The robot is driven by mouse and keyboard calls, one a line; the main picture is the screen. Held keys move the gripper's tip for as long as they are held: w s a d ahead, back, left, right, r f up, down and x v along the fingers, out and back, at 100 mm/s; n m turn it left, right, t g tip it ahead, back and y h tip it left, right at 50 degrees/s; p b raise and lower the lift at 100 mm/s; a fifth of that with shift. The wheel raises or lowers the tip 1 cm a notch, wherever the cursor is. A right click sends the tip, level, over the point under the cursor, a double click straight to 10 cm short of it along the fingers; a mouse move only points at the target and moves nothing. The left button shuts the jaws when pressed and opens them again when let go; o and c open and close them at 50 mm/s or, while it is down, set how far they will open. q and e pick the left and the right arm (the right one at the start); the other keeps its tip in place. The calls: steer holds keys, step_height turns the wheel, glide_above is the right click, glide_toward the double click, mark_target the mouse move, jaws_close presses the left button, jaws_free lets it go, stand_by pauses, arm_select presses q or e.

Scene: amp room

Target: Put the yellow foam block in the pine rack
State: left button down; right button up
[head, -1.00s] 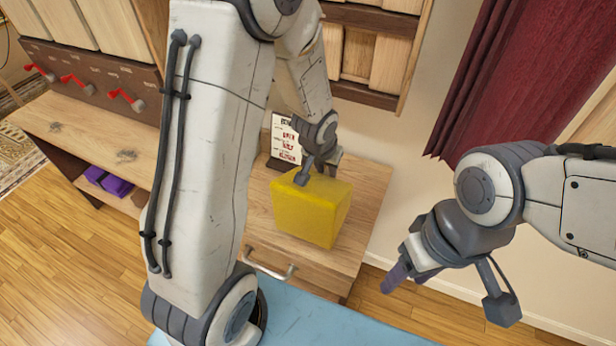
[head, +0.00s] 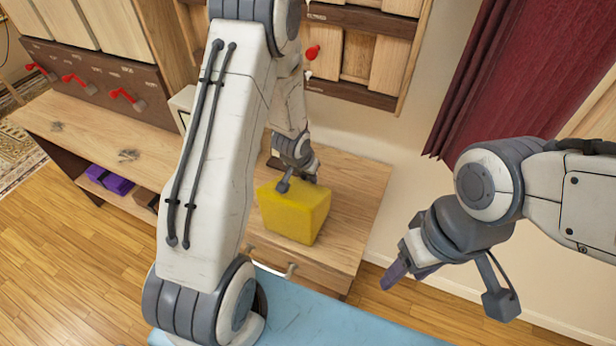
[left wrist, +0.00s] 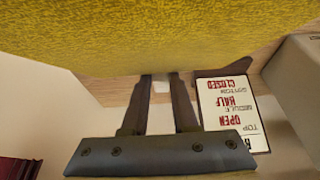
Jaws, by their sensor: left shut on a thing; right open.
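The yellow foam block (head: 295,212) is at the wooden drawer cabinet's top, right of my left arm. My left gripper (head: 299,181) is shut on the block's upper edge. I cannot tell whether the block touches the cabinet top. In the left wrist view the block (left wrist: 150,35) fills the top of the picture, beyond the fingers (left wrist: 160,85). My right gripper (head: 400,268) is open and empty at the right, away from the block. Pale wooden shelving with dark rails (head: 362,14) stands at the back; I cannot tell whether it is the pine rack.
A wooden bench (head: 95,130) with purple blocks (head: 108,180) on its lower shelf stands left. Red levers (head: 75,82) line a dark rail above it. A sign (left wrist: 228,105) stands near the left gripper. A maroon curtain (head: 500,80) hangs right.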

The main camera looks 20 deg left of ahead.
arm_select(q)
steer(key=shift+f, duration=0.1)
steer(key=c, duration=0.7)
jaws_free()
